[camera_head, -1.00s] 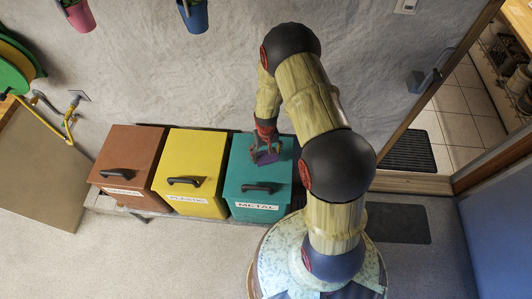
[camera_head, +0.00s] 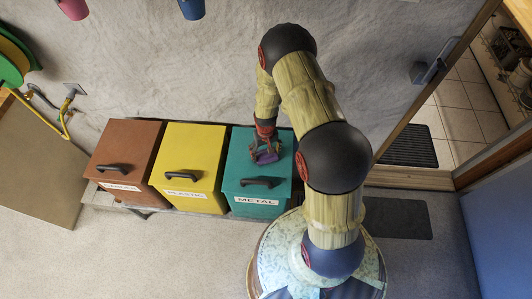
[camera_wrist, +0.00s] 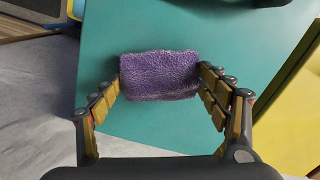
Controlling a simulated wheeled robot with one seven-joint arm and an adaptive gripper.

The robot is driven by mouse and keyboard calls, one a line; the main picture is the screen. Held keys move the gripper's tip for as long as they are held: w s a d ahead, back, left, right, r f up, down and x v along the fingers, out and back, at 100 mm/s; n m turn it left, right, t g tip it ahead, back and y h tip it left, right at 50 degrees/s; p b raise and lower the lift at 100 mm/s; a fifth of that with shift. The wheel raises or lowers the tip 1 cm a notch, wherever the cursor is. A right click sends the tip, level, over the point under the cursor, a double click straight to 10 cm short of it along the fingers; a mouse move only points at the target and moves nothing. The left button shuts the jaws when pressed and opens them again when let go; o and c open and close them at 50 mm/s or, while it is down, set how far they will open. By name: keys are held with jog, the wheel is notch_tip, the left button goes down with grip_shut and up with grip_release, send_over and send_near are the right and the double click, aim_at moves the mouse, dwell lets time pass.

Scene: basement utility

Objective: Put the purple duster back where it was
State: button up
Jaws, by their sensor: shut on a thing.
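The purple duster (camera_wrist: 160,76) is a small, rough-textured purple block between my fingers in the wrist view. It also shows as a small purple patch in the head view (camera_head: 267,158). My gripper (camera_head: 266,150) is shut on it, with one finger at each short side. The gripper points down at the lid of the teal METAL bin (camera_head: 240,170), towards its rear half. I cannot tell whether the duster touches the lid or is held just above it.
A yellow PLASTIC bin (camera_head: 197,155) and a brown bin (camera_head: 130,145) stand in a row to the left on a low bench. Each bin has a black lid handle. The wall is behind. A doorway with a dark mat (camera_head: 410,147) lies to the right.

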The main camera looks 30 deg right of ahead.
jog(key=shift+f+b, duration=0.45)
jog(key=shift+f, duration=0.1)
jog(key=o, duration=1.1)
notch_tip(320, 180, up, 12)
jog(key=shift+w+f, duration=0.1)
jog(key=s+a+g, duration=0.1)
jog(key=s+g, duration=0.1)
jog(key=s, duration=0.3)
jog(key=s+a+r+t+b, duration=0.2)
jog(key=s+r, duration=0.3)
jog(key=r, duration=0.5)
jog(key=s+a+r+n+t+b, duration=0.1)
jog(key=s+a+r+t+b, duration=0.2)
jog(key=r, duration=0.7)
jog(key=s+a+r+n+t+b, duration=0.1)
jog(key=s+a+r+t+b, duration=0.1)
jog(key=s+a+r+b, duration=0.2)
jog(key=s+r+b, duration=0.1)
jog(key=s+r, duration=0.2)
jog(key=r, duration=0.3)
jog(key=shift+s+r+t, duration=0.2)
jog(key=shift+s+t, duration=0.15)
jog(key=shift+t, duration=0.05)
